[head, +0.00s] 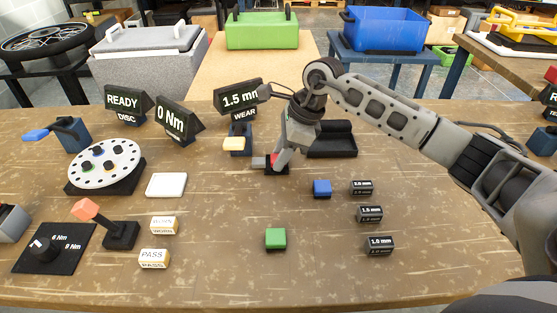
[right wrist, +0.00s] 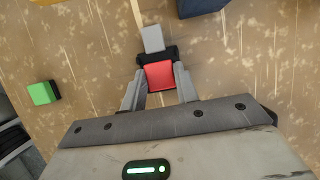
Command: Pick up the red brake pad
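The red brake pad (right wrist: 160,75) lies between the fingers of my right gripper (right wrist: 159,84) in the right wrist view. It sits at a black holder (right wrist: 143,59) with a grey block beyond it. In the head view only a little of the red pad (head: 273,160) shows, beside my right gripper (head: 278,160), which points down at it. The fingers flank the pad closely; I cannot tell whether they press on it. The wear display (head: 239,96) behind reads 1.5 mm. My left gripper is not in view.
A black tray (head: 332,140) stands just right of my right gripper. A blue block (head: 322,187), a green block (head: 276,238) and several black labelled blocks (head: 370,214) stand nearer. A white perforated disc (head: 104,163) is at left.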

